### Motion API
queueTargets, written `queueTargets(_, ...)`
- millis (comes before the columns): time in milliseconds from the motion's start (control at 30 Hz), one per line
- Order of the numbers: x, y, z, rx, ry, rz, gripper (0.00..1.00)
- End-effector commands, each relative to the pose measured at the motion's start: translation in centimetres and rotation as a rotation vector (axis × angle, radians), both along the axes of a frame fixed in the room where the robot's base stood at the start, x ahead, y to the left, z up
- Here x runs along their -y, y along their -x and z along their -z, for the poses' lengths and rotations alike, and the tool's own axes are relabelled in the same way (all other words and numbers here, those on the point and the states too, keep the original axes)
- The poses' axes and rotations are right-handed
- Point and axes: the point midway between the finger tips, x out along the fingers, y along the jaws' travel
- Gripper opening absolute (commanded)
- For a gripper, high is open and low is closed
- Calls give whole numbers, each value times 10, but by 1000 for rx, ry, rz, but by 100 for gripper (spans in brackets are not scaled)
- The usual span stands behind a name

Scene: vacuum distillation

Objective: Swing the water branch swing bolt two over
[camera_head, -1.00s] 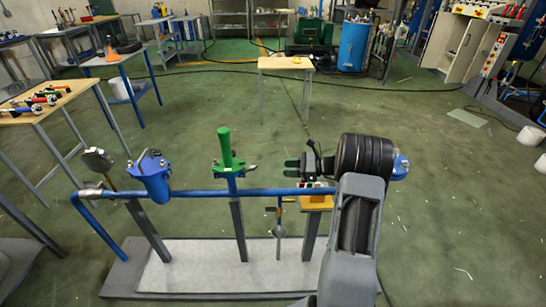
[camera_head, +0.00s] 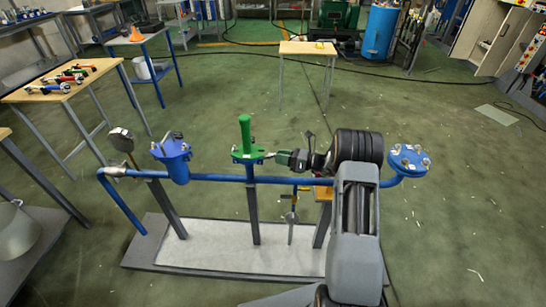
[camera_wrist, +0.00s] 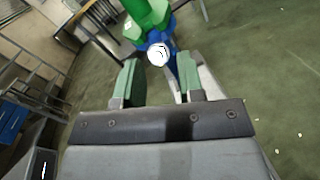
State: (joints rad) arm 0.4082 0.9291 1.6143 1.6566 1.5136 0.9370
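A blue water pipe (camera_head: 215,178) runs across the stand. A green valve part with an upright green handle (camera_head: 245,132) sits at its middle, with small metal bolts at its sides; I cannot tell which is bolt two. My gripper (camera_head: 282,157) points left, just right of this part, near its right-hand bolt (camera_head: 262,155). In the wrist view my gripper (camera_wrist: 160,78) has its two green fingers apart. A pale round bolt end (camera_wrist: 158,54) lies ahead, between the fingers' lines, with no visible contact. The green part (camera_wrist: 148,15) is behind it.
A blue pot with bolts (camera_head: 174,160) is left on the pipe, and a bolted blue flange (camera_head: 409,161) is at its right end. A gauge (camera_head: 121,139) stands far left. A tool table (camera_head: 62,88) is behind at left. The green floor behind is mostly clear.

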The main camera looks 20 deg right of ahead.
Motion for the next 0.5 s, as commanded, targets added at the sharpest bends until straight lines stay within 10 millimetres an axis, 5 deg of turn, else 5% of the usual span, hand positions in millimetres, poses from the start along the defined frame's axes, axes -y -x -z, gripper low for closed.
queueTargets(500, -22, -12, 0, 0, 1, -1, 35)
